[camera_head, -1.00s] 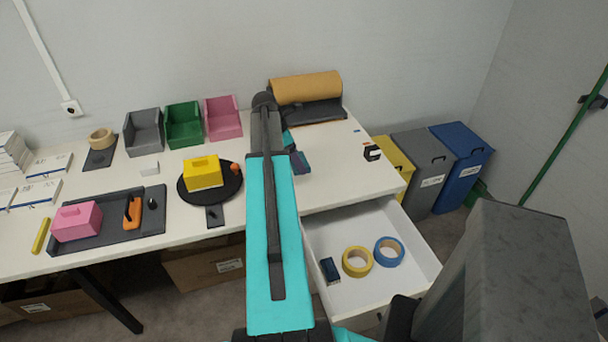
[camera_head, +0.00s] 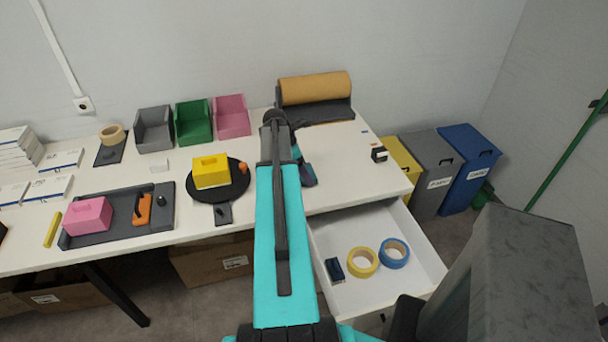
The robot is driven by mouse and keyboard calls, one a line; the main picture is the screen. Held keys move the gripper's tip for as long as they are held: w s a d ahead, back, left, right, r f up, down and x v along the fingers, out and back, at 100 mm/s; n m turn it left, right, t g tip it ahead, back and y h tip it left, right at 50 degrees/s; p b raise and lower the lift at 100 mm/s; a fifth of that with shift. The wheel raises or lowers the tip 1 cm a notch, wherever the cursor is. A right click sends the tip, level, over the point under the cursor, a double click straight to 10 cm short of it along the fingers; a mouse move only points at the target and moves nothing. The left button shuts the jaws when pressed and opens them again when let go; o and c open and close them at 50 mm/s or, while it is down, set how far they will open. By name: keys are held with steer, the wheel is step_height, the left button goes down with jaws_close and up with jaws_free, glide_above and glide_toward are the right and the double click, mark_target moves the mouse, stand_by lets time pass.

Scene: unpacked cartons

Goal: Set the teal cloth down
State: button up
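My turquoise and dark grey arm reaches over the white table (camera_head: 345,165) in the middle of the picture and hides most of what lies behind it. A small dark piece with a teal edge (camera_head: 307,176) shows just right of the arm, over the table. I cannot tell whether it is part of the teal cloth or of my gripper, nor whether it touches the table. My gripper's fingertips are hidden behind the arm. No other piece that could be the teal cloth shows.
Left of the arm are a yellow block (camera_head: 211,180) on a round black stand and a grey tray (camera_head: 120,232) with a pink block. Open bins and a brown roll (camera_head: 315,87) stand behind. An open drawer (camera_head: 345,220) holds tape rolls. The table right of the arm is mostly clear.

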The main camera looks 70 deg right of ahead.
steer(key=shift+f+p, duration=0.3)
steer(key=shift+f, duration=1.1)
steer(key=shift+f, duration=0.1)
steer(key=o, duration=1)
steer(key=shift+r, duration=0.2)
steer(key=shift+b+v, duration=1.6)
steer(key=shift+v, duration=4.3)
